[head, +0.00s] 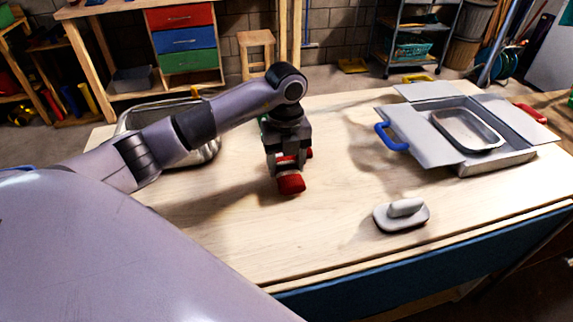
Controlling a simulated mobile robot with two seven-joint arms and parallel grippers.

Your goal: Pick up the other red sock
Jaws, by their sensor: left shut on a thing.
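My left gripper (287,160) points down over the middle of the wooden table, with its arm coming in from the left. It is shut on a red sock (291,184), which hangs at or just above the tabletop; I cannot tell whether it touches. A small red patch also shows at the right side of the fingers, and I cannot tell whether it is the same sock. The gripper hides part of the sock. No separate red sock is clearly visible elsewhere on the table. My right gripper is not in view.
A metal basin (209,150) stands at the left, partly behind my arm. A grey box with open flaps (497,163) sits at the right, a metal tray (468,131) on it. A pale grey object with a raised grip (402,216) lies front right. The front middle is clear.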

